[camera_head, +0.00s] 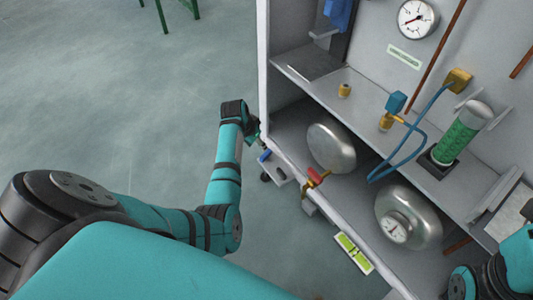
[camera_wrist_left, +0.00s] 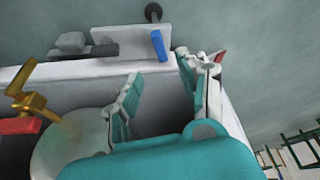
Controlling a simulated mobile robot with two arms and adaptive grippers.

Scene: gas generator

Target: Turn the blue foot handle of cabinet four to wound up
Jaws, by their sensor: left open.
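The small blue foot handle (camera_head: 265,155) is at the lower front edge of the cabinet (camera_head: 262,75), near its left corner. It also shows in the left wrist view (camera_wrist_left: 158,45) as a short blue bar on a white bracket. My left gripper (camera_wrist_left: 160,70) is open and empty. Its two teal-padded fingers point toward the blue handle, which lies just beyond the gap and apart from them. In the head view my left gripper (camera_head: 257,137) is mostly hidden by its wrist, close to the cabinet's corner. My right arm shows at the lower right; its gripper is not seen.
A brass valve with a red handle (camera_head: 315,176) sticks out at the front edge, right of the blue handle. Metal tanks (camera_head: 332,147) lie on the lower shelf. A green level (camera_head: 353,253) is on the front edge.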

